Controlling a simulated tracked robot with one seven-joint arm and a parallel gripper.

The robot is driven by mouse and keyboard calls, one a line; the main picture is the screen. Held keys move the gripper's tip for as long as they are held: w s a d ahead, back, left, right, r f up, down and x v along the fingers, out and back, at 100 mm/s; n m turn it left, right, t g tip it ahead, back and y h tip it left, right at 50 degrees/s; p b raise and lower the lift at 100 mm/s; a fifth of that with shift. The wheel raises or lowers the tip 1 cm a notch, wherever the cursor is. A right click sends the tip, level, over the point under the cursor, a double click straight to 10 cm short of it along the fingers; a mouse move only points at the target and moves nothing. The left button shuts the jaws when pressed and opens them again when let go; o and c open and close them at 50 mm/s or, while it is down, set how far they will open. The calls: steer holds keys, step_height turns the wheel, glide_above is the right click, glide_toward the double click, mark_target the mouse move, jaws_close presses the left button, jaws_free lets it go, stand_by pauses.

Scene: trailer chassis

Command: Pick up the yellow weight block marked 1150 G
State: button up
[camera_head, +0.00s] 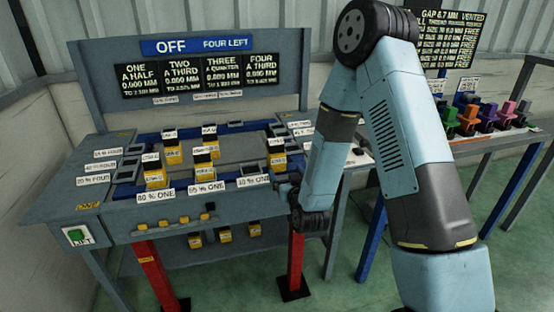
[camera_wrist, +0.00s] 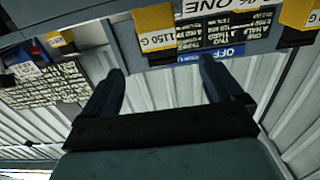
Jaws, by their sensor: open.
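The wrist view is upside down. In it, the yellow weight block marked 1150 G (camera_wrist: 156,30) is at the top middle, beyond my fingertips and apart from them. My gripper (camera_wrist: 162,66) is open, with two dark fingers spread and nothing between them. In the head view several yellow blocks with black tops stand on the bench, and their marks are too small to read, so I cannot tell which is the 1150 G one. My wrist hangs by the bench's front right edge there; the finger gap is not clear.
Another yellow block (camera_wrist: 298,16) is at the wrist view's top right. A side table (camera_head: 480,140) holds coloured pieces.

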mark_target(276, 153)
steer(key=x, duration=1.3)
steer(key=shift+w, duration=0.2)
steer(key=shift+c, duration=0.3)
steer(key=shift+d, duration=0.1)
jaws_close()
